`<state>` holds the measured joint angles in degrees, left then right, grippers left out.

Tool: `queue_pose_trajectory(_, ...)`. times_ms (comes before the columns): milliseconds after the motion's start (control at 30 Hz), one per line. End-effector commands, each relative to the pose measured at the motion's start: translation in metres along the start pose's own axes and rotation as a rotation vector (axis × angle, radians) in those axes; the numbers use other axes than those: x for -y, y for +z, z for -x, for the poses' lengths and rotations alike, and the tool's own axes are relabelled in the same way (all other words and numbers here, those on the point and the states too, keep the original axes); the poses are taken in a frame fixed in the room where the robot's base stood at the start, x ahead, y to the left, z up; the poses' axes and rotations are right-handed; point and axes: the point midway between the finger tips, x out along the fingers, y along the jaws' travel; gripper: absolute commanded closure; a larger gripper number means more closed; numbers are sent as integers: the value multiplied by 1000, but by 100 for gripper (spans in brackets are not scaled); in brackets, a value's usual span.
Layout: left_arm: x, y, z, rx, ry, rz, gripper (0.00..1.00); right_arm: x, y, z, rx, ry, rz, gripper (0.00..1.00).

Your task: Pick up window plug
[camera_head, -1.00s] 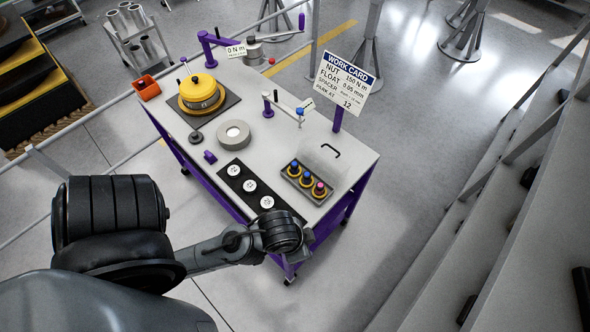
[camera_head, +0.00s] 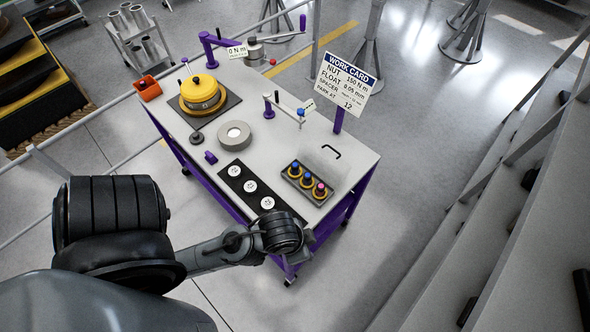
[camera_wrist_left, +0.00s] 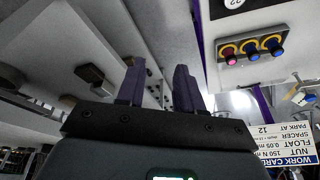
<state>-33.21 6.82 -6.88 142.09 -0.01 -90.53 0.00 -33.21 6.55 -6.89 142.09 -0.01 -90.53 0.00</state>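I cannot tell for sure which piece is the window plug. Candidates are three yellow rings with blue, blue and pink knobs (camera_head: 307,180) in a dark tray on the bench, and a small dark disc with a knob (camera_head: 196,138) beside the yellow-capped unit. The knobbed rings also show at the upper right of the left wrist view (camera_wrist_left: 251,48). My left gripper (camera_wrist_left: 158,75) has two purple fingers apart with nothing between them. In the head view its wrist hangs at the bench's near edge, and its fingers are hidden. My right gripper is in neither view.
The bench (camera_head: 265,160) also carries a yellow-capped unit (camera_head: 201,92), a grey ring (camera_head: 234,135), a dark strip of white discs (camera_head: 250,186), a purple block (camera_head: 210,157), a clear cover with a black handle (camera_head: 325,160) and a work card (camera_head: 344,86). An orange bin (camera_head: 147,88) sits at the far left corner.

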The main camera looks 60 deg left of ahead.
Motion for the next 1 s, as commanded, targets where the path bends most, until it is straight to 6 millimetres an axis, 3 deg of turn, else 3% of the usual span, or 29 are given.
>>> queue_pose_trajectory(167, 0, 0, 0, 0, 0, -1, 64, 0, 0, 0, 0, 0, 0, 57)
queue_pose_trajectory(367, 0, 0, 0, 0, -1, -2, 33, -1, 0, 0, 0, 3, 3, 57)
queue_pose_trajectory(800, 0, 0, 0, -3, -1, 6, 33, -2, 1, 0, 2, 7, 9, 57)
queue_pose_trajectory(1000, -1, -24, -5, -130, 3, 27, 33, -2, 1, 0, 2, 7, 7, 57)
